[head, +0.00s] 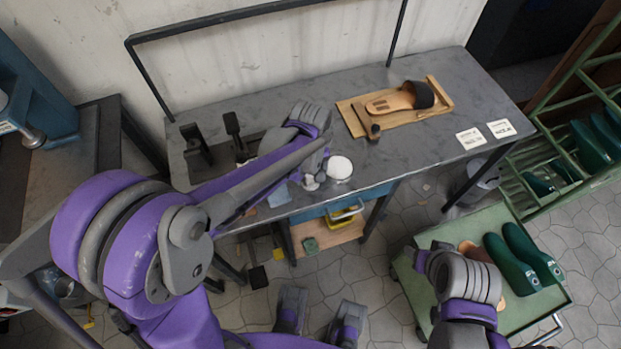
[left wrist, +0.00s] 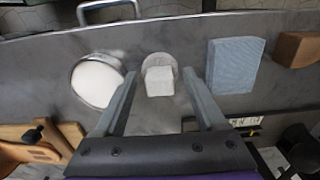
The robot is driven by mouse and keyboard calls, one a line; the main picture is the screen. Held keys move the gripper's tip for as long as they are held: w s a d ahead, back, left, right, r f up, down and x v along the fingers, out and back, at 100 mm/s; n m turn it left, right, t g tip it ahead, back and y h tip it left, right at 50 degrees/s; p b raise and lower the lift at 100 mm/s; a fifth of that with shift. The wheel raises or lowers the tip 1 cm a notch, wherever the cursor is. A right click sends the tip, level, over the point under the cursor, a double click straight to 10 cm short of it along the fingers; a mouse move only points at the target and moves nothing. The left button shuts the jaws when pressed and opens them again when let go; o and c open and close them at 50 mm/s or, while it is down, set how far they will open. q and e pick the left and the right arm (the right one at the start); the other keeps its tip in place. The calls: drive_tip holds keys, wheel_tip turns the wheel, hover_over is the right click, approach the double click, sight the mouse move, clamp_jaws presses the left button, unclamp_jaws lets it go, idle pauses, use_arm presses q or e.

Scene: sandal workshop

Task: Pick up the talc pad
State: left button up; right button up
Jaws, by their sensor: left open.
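The talc pad (left wrist: 159,82) is a small pale block, standing on a round light base on the grey bench in the left wrist view. In the head view it is a small white shape (head: 310,183) just left of a round white dish. My left gripper (left wrist: 158,76) is open, with one finger on each side of the pad in the left wrist view. I cannot tell whether the fingers touch it. In the head view the left arm partly covers this area.
The round dish of white powder (left wrist: 97,80) stands close beside the pad. A blue-grey block (left wrist: 235,64) and a brown block (left wrist: 297,50) lie on the other side. A wooden board (head: 350,118) with a sandal (head: 390,102) lies farther back. Two white cards (head: 470,139) lie right.

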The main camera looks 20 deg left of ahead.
sight(311, 174)
use_arm(q)
clamp_jaws()
drive_tip(key=shift+r, duration=0.15)
wheel_tip(311, 174, up, 10)
drive_tip(key=shift+f+p, duration=0.1)
drive_tip(key=shift+p, duration=0.55)
drive_tip(key=c, duration=0.8)
unclamp_jaws()
clamp_jaws()
